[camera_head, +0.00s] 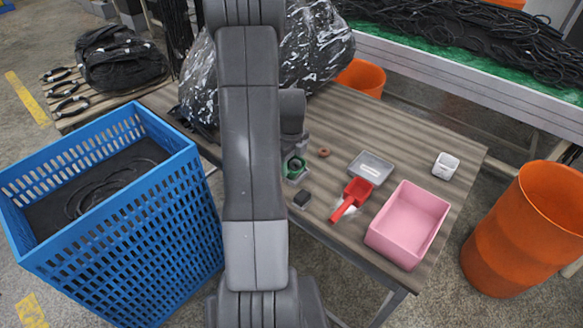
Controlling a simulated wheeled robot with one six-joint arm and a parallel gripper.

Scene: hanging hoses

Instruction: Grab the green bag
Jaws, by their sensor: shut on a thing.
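The green bag (293,164) shows as a small dark green shape at the end of my arm, over the left part of the wooden table (433,154). My gripper (296,170) is shut on it. The gripper's grey parts hide much of the bag, so its full shape is not clear. I cannot tell whether the bag still touches the table top.
A black plastic bundle (318,45) stands behind. A blue crate (130,215) stands left, an orange bin (525,230) right.

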